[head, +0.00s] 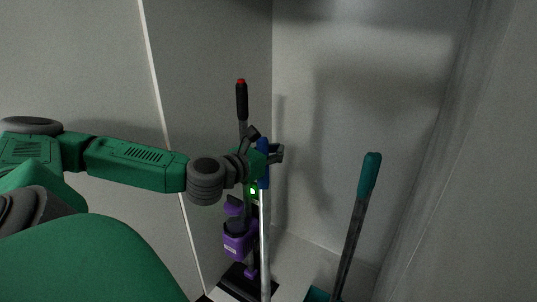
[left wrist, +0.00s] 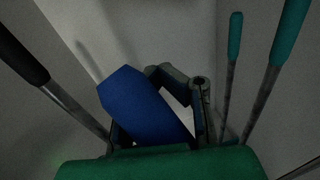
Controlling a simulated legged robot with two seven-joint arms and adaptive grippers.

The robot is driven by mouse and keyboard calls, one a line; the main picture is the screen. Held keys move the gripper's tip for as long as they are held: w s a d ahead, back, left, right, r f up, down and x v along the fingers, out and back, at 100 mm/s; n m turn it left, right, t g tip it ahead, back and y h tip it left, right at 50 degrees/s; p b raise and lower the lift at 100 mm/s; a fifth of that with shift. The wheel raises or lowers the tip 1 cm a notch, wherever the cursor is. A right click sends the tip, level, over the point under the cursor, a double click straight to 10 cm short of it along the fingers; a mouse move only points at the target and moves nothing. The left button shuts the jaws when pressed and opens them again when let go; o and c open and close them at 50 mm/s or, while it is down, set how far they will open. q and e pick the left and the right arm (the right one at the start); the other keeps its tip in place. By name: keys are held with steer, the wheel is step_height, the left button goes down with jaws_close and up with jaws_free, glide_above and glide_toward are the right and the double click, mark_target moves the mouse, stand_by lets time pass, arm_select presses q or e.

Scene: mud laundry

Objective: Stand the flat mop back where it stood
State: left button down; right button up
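The mop with the blue grip (head: 263,165) and pale pole stands almost upright in the head view; its lower end is cut off by the bottom edge, so its head is hidden. My left gripper (head: 265,154) reaches in from the left with its fingers around the blue grip. In the left wrist view, the blue grip (left wrist: 145,108) lies between the fingers of the left gripper (left wrist: 160,115), which look closed on it; a pale gap shows beside one finger. My right gripper is in neither view.
A black-handled tool with a red tip (head: 241,100) and a purple device (head: 238,240) stand close behind the gripper. A teal-handled tool (head: 369,176) leans at the right. Two teal handles show in the left wrist view (left wrist: 235,38). Walls meet behind in a corner.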

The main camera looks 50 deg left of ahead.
arm_select(q)
steer(key=w+a+b, duration=0.2)
steer(key=w, duration=0.6)
steer(key=w+a+b, duration=0.2)
steer(key=w+a, duration=0.1)
steer(key=w, duration=0.5)
steer(key=shift+w+f+t, duration=0.15)
steer(key=shift+f+t, duration=0.15)
steer(key=shift+f, duration=0.1)
steer(key=shift+f+b, duration=1)
steer(key=shift+b, duration=0.5)
stand_by(0.7)
steer(key=c, duration=2.3)
jaws_free()
steer(key=o, duration=0.5)
